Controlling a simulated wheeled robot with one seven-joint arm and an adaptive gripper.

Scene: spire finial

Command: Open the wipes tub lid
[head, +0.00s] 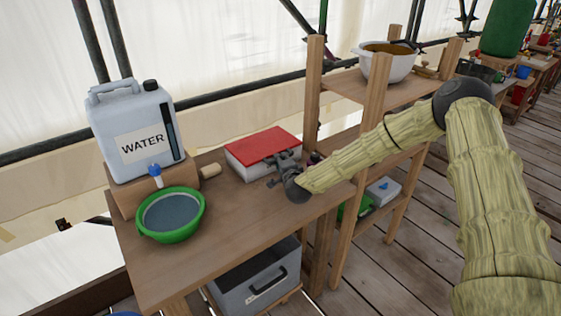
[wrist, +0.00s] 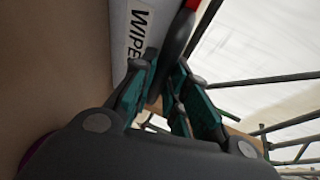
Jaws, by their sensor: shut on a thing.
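The wipes tub (head: 250,165) is a white box on the wooden bench, and its red lid (head: 262,145) lies flat over its top. In the wrist view the tub's white wall (wrist: 118,35) with its WIPES label is close, and a strip of the red lid (wrist: 192,4) shows at the top edge. My gripper (head: 283,163) is at the tub's right-hand side, near the lid's edge. In the wrist view my gripper (wrist: 162,80) has its fingers closed around a dark, curved piece below the red strip, seemingly the lid's front lip. The exact contact is partly hidden.
A white WATER jug (head: 133,135) stands on a wooden block (head: 130,195) at the bench's left. A green basin (head: 172,214) of water is in front of it. A wooden shelf (head: 350,88) with a white bowl (head: 385,64) rises at the right. The bench's front middle is clear.

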